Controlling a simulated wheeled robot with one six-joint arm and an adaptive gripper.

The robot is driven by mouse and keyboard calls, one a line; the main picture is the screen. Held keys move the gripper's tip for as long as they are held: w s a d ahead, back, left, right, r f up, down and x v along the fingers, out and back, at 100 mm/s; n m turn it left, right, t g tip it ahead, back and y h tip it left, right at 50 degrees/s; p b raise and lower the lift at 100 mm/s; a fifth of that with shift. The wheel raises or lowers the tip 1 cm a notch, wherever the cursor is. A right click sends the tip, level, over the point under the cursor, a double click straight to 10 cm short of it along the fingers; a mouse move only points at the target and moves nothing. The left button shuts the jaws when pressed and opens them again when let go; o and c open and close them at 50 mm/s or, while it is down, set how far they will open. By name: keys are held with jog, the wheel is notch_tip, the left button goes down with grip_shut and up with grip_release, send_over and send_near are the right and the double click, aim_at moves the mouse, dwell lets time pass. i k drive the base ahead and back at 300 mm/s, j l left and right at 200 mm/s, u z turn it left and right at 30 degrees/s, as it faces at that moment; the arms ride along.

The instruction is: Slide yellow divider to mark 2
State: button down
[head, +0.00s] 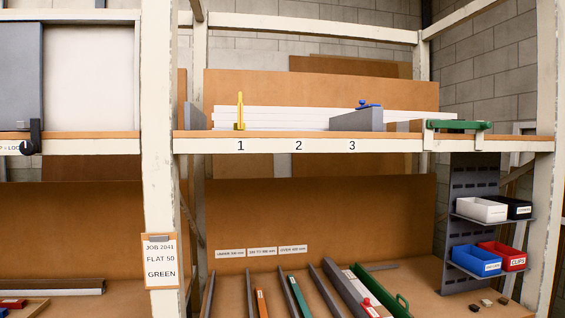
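The yellow divider (239,112) stands upright on the upper shelf, just above the mark 1 label (241,146). The mark 2 label (299,146) is on the shelf's front edge to the right of the divider, and the mark 3 label (352,146) is further right. White lengths (275,119) lie along the shelf behind the divider. My gripper is not in view.
A grey block (358,121) with a blue knob (368,104) stands above mark 3. A green bar (458,125) sits at the shelf's right end. A white post (159,130) rises left of the shelf. Bins (481,209) hang lower right. The shelf front between marks 1 and 2 looks clear.

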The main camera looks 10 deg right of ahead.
aim_at(240, 125)
jog(key=i+j+z, duration=0.15)
jog(key=j, duration=0.45)
jog(key=i+j+z, duration=0.1)
jog(key=j, duration=0.45)
jog(key=i+j+z, duration=0.15)
jog(key=j, duration=0.45)
jog(key=j+z, duration=0.15)
jog(key=j, duration=0.5)
